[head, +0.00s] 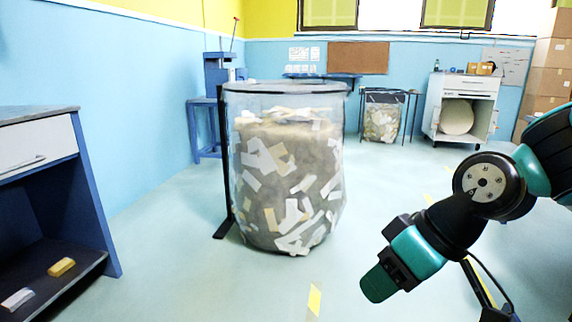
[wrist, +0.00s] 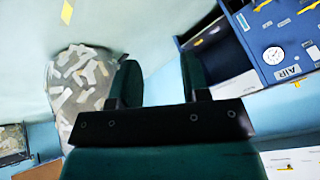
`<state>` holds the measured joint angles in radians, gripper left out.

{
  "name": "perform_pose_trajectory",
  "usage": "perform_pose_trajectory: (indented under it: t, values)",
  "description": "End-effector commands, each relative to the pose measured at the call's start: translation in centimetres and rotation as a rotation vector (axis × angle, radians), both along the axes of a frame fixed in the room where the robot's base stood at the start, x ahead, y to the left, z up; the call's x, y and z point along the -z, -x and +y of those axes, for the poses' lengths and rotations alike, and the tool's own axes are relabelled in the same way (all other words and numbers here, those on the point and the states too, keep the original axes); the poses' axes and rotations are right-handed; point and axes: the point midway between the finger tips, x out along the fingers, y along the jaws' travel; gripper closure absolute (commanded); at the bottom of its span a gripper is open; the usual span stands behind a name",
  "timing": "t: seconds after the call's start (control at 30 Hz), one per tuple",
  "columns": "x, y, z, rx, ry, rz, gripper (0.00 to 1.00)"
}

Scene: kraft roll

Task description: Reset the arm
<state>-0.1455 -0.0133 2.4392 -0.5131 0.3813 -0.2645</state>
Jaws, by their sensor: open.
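My gripper (head: 378,284) is at the end of my arm on the right side of the head view, in the air over the pale floor and pointing down to the left. In the wrist view my gripper (wrist: 160,80) shows two dark green fingers standing apart. Nothing is between the fingers, so it is open and empty. My teal and black arm (head: 485,185) is bent, with its upper part cut off at the right edge of the head view.
A large clear bin (head: 285,170) of paper scraps stands ahead, left of my gripper and apart from it. A blue cabinet (head: 95,200) is at the left edge. A smaller bin (head: 383,118) and a white cabinet (head: 462,105) stand farther back. Floor between them is clear.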

Motion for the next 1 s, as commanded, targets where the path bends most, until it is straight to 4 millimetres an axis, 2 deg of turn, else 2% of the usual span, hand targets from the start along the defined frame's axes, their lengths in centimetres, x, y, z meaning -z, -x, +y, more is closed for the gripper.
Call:
perform_pose_trajectory:
  t: [0.03, 0.1, 0.3, 0.33, 0.57, 0.67, 1.0]
  values:
    - [-0.7, 2.1, 0.1, -0.006, 0.019, 0.031, 0.58]
    - [-1.3, 4.8, -0.1, -0.001, 0.05, 0.086, 0.58]
    - [-2.3, 11.7, -1.6, 0.025, 0.149, 0.215, 0.58]
    - [-3.9, 11.3, -1.5, 0.029, 0.146, 0.216, 0.58]
    - [-9.5, 11.1, -1.5, 0.028, 0.144, 0.216, 0.58]
    - [-12.5, 11.1, -1.5, 0.028, 0.143, 0.216, 0.58]
    - [-25.7, 11.1, -1.5, 0.027, 0.143, 0.214, 0.58]
